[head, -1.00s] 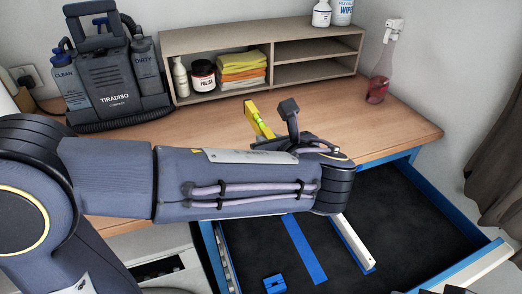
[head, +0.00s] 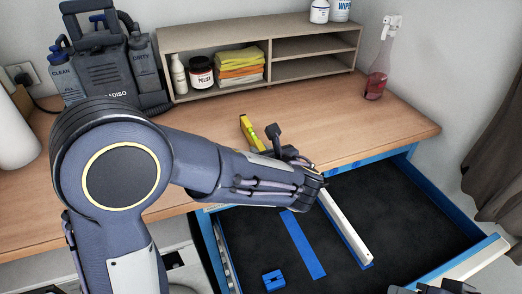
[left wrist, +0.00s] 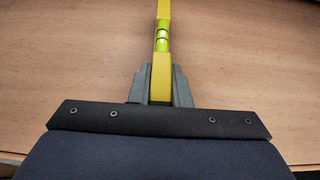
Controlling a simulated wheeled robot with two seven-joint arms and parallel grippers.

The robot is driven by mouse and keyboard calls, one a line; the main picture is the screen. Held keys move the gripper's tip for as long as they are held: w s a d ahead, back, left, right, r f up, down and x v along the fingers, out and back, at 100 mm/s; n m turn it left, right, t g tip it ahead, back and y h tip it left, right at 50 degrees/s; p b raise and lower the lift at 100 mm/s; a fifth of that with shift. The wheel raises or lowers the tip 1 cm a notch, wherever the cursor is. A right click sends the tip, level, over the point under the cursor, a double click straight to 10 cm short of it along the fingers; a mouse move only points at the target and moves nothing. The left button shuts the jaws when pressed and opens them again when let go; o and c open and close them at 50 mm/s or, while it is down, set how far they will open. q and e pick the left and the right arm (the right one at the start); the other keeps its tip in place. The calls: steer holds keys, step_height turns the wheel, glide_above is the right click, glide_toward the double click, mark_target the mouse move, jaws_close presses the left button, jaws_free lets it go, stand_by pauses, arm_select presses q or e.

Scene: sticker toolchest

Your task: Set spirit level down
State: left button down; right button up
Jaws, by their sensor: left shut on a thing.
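The spirit level (head: 251,134) is a yellow bar with a green vial, over the wooden worktop near its front edge. It also shows in the left wrist view (left wrist: 162,62), pointing straight away from my gripper. My left gripper (left wrist: 160,88) is shut on the near end of the level. In the head view my own forearm and wrist hide the held end. I cannot tell whether the level touches the worktop (head: 195,128). Dark parts at the bottom right of the head view look like my right gripper (head: 430,288); its jaws are cut off.
An open blue drawer (head: 462,258) with a dark lining holds a white bar (head: 345,228), a blue strip (head: 303,245) and a blue block (head: 273,280). A shelf unit (head: 290,28), a grey cleaning machine (head: 108,60) and a spray bottle (head: 377,72) stand behind. The worktop's right part is clear.

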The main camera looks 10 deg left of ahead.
arm_select(q)
steer(key=shift+f, duration=0.2)
steer(key=c, duration=1.4)
jaws_free()
steer(key=shift+o, duration=0.2)
steer(key=shift+r, duration=0.1)
steer(key=shift+s+d+r, duration=0.1)
steer(key=shift+d+r, duration=0.05)
steer(key=shift+r, duration=0.05)
steer(key=v, duration=1.1)
steer(key=shift+s+b, duration=0.3)
steer(key=shift+d, duration=0.2)
